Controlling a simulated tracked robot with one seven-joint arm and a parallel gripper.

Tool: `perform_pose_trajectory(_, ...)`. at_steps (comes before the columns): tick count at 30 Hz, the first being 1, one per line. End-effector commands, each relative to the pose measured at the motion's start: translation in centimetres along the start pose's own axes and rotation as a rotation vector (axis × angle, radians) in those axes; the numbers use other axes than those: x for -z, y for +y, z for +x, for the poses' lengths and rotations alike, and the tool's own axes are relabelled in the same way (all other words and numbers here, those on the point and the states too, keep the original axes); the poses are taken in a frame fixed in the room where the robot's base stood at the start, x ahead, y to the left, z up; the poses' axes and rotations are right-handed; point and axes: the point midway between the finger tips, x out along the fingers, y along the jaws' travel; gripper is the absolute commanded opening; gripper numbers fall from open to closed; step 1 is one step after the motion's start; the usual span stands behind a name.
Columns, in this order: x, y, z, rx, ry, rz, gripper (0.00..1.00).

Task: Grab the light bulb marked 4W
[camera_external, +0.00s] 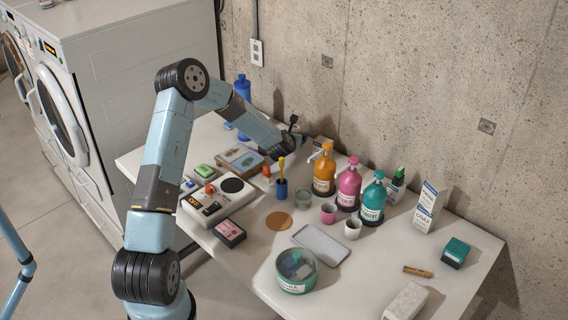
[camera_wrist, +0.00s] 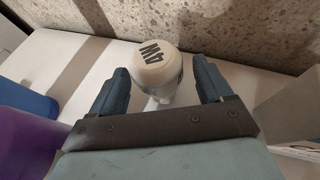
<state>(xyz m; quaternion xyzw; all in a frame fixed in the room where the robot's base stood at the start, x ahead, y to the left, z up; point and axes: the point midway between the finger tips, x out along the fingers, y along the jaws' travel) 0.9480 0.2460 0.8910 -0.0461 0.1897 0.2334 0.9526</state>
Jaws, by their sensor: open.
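The light bulb marked 4W (camera_wrist: 156,66) shows in the wrist view, with a white rounded top and dark lettering, standing on the white table near the concrete wall. My gripper (camera_wrist: 155,88) is open, with one blue-grey finger on each side of the bulb. I cannot tell whether either finger touches it. In the external view my gripper (camera_external: 292,145) is at the back of the table by the wall, and the bulb is hidden there behind my arm.
A blue bottle (camera_external: 242,90) stands behind my arm. Orange, pink and teal pump bottles (camera_external: 372,202) stand right of my gripper. In the wrist view a purple object (camera_wrist: 30,142) is close at left. The concrete wall (camera_external: 400,80) is just behind.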

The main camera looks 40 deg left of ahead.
Motion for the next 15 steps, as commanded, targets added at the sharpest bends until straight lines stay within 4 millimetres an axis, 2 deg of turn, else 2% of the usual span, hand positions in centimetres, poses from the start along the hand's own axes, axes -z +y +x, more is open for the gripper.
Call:
perform_pose_trajectory(4,0.05,-0.04,0.92,0.001,0.001,0.0,0.79)
perform_pose_trajectory(12,0.02,-0.01,1.05,0.0,0.001,0.0,0.79)
perform_pose_trajectory(15,0.01,0.0,1.04,0.0,0.001,0.0,0.7)
